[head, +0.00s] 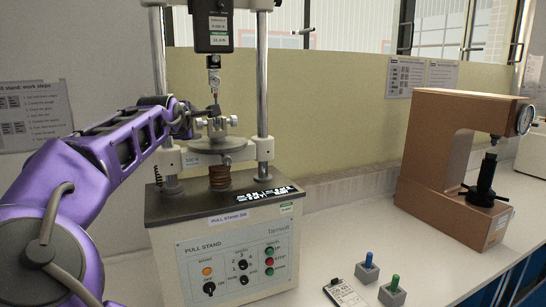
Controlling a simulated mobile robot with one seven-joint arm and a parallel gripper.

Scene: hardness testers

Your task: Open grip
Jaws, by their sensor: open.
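The pull stand (222,255) is a grey machine with two upright columns and a front control panel. A silver grip with round knobs (217,126) sits between the columns on the crosshead. Above it, a small hook or upper fitting (214,80) hangs under a dark force gauge (213,28). My purple arm reaches in from the left. My dark gripper (207,111) is open at the grip's upper left. It is small in the picture, and I cannot tell whether its fingers touch the grip.
The columns (262,75) stand close to my gripper. A brown hardness tester (423,150) stands at the right. The bench between is clear.

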